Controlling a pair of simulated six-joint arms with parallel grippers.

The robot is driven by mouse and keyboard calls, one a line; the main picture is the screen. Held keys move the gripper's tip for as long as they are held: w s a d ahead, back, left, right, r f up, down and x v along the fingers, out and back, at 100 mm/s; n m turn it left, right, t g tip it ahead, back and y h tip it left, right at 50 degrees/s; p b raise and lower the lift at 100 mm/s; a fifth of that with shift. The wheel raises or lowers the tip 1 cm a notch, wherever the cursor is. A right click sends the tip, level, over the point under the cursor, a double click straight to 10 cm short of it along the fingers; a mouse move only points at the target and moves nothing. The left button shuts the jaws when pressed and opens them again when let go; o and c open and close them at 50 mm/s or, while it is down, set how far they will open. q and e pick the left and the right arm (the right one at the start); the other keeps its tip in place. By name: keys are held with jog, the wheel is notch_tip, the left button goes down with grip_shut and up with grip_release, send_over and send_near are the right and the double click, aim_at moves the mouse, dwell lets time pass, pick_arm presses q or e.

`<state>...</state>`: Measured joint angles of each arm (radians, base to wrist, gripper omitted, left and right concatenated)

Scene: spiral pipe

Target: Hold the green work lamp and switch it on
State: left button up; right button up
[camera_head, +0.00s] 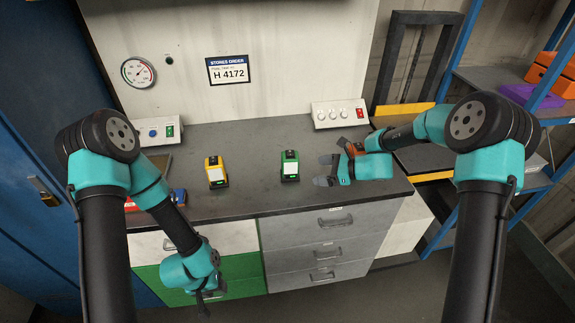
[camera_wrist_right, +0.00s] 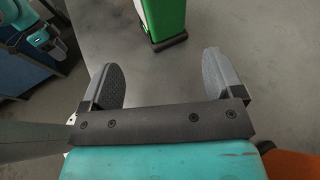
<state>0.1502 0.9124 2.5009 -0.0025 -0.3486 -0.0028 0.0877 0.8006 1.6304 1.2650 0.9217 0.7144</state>
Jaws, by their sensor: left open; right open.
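The green work lamp (camera_head: 290,166) stands on the dark grey bench top, with a pale front panel and a dark top. My right gripper (camera_head: 322,170) is just to the right of it, open and empty, its fingers pointing toward the lamp without touching it. In the right wrist view the lower part of the green lamp (camera_wrist_right: 162,20) shows beyond the two open fingers (camera_wrist_right: 165,78). My left gripper (camera_head: 203,305) hangs low in front of the drawers, below the bench edge, far from the lamp. Its fingers are small and dark here.
A yellow lamp (camera_head: 216,172) stands left of the green one. A blue item (camera_head: 180,196) and an orange-red item (camera_head: 131,204) lie at the left. An orange item (camera_head: 355,148) is beside my right gripper. Switch boxes (camera_head: 340,113) stand along the wall. The bench between the lamps is clear.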

aim_at(293, 170)
jog(key=shift+w+a+m, duration=0.2)
jog(key=shift+m, duration=0.2)
jog(key=shift+a, duration=0.15)
jog(key=shift+x, duration=4.85)
